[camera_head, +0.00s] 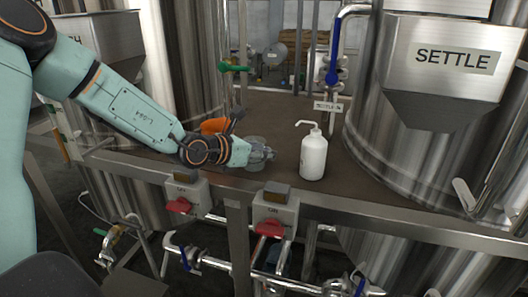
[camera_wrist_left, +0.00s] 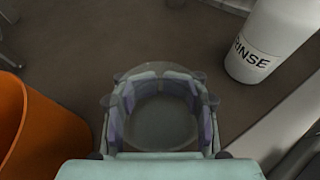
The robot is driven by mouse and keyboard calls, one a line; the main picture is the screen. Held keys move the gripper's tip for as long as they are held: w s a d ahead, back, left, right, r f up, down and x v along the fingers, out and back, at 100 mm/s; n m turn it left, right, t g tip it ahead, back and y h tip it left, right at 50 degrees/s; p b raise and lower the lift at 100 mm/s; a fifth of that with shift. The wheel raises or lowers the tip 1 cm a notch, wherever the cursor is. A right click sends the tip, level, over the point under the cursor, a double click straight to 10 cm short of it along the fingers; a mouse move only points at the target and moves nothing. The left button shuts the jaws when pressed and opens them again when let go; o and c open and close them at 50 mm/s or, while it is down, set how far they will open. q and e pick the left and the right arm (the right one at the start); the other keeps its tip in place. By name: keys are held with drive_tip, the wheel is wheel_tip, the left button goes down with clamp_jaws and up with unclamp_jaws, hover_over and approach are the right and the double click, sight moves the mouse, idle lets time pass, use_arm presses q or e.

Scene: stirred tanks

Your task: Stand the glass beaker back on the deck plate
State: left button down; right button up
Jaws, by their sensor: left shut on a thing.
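My left gripper (camera_head: 262,155) is at the front part of the brown deck plate (camera_head: 345,183), left of the white bottle. Its fingers (camera_wrist_left: 160,100) are shut around the clear glass beaker (camera_wrist_left: 160,122), whose round outline shows between them in the left wrist view. In the head view the beaker (camera_head: 256,142) is faint and partly hidden by the fingers. It looks about upright. I cannot tell whether its base touches the deck plate. My right gripper is not in view.
A white RINSE bottle (camera_head: 313,156) stands right of the gripper; it also shows in the left wrist view (camera_wrist_left: 265,45). An orange container (camera_head: 214,125) is close behind my left wrist. The steel SETTLE tank (camera_head: 400,130) stands at right. The deck behind the beaker is clear.

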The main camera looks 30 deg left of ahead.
use_arm(q)
drive_tip(key=shift+f, duration=0.15)
drive_tip(key=c, duration=1.2)
unclamp_jaws()
drive_tip(key=o, duration=0.5)
